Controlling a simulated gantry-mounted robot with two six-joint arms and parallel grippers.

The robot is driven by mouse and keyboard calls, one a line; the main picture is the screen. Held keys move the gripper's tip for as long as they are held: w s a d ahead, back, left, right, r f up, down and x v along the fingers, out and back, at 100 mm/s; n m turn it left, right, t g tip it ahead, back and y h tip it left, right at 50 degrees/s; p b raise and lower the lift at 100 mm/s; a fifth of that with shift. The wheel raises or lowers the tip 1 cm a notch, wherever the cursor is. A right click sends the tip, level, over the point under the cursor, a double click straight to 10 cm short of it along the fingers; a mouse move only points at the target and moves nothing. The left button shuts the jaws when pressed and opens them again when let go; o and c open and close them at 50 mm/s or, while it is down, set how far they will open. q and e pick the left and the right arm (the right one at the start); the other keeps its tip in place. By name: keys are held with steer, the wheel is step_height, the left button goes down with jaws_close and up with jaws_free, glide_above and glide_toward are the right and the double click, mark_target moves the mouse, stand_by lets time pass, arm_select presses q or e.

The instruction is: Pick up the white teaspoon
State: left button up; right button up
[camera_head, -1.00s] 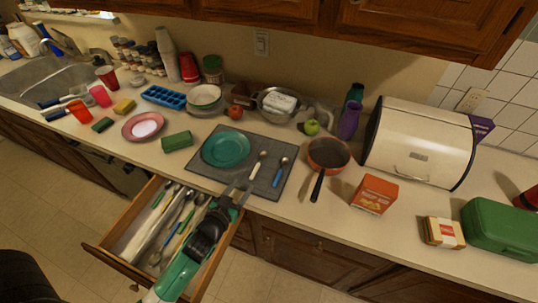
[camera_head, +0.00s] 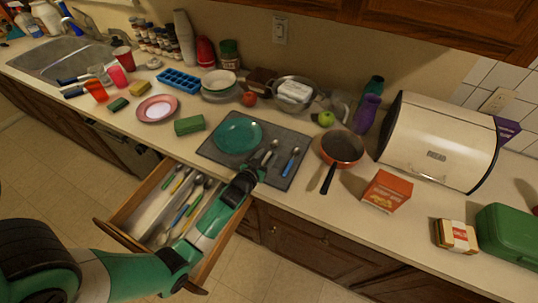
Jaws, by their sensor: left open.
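The white teaspoon (camera_head: 272,147) lies on the grey mat (camera_head: 225,157), just right of the teal plate (camera_head: 238,134). Its bowl end points away from me; the lower part of its handle is hidden by my gripper. My left gripper (camera_head: 262,163) is open, at the near end of the handle, over the mat's front part. Whether its fingers touch the spoon I cannot tell. A blue-handled spoon (camera_head: 290,162) lies to the right on the same mat. My right gripper is out of view.
Below my left arm an open drawer (camera_head: 125,238) holds several utensils. A frying pan (camera_head: 342,147) and an orange box (camera_head: 387,191) stand right of the mat.

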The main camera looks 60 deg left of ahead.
mark_target(267, 157)
arm_select(q)
jaws_close()
stand_by(0.5)
steer(key=shift+r, duration=0.45)
step_height(267, 157, up, 3)
steer(key=shift+f+p, duration=0.1)
steer(key=shift+p, duration=0.65)
steer(key=s+d+r+p, duration=0.1)
steer(key=s+d+r, duration=0.2)
steer(key=s, duration=0.3)
steer(key=s+d+r+p, duration=0.2)
steer(key=s+d+r, duration=0.2)
steer(key=s+r, duration=0.2)
steer(key=shift+r, duration=0.1)
